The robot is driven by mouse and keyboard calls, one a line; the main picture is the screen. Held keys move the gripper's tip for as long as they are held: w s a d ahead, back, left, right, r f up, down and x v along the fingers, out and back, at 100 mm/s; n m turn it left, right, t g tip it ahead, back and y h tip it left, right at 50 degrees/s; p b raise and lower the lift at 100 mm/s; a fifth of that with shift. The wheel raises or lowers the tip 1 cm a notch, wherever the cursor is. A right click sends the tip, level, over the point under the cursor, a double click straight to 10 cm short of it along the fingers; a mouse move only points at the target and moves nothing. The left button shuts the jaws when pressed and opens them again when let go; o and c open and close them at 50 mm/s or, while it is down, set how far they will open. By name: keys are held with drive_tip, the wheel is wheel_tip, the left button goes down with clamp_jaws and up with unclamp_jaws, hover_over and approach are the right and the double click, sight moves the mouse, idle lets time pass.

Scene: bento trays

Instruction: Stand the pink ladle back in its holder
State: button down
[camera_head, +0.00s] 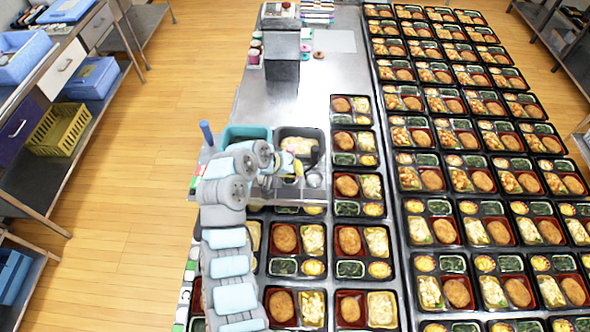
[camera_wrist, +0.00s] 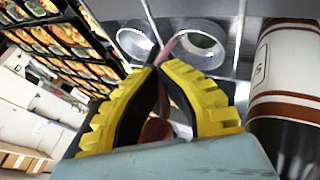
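My gripper (camera_wrist: 160,68) has yellow ribbed fingers whose tips meet around the thin pink ladle (camera_wrist: 169,48). A darker reddish part of it shows between the fingers, close to the palm. The other end of the ladle reaches the metal holder (camera_wrist: 236,48), between two round openings; I cannot tell whether it is inside one.
A brown and white cylinder (camera_wrist: 290,85) stands close to the right finger. A teal tub (camera_head: 246,133) and a grey container (camera_head: 302,133) with pale yellow food are beside the arm. Filled bento trays (camera_head: 357,210) cover the table to the right and in front.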

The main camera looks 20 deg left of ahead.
drive_tip(key=shift+f, duration=0.15)
drive_tip(key=c, duration=1.2)
unclamp_jaws()
drive_tip(key=shift+c, duration=0.2)
drive_tip(key=shift+r, duration=0.2)
drive_tip(key=v, duration=1.2)
drive_tip(key=shift+b, duration=0.45)
drive_tip(key=shift+s, duration=0.1)
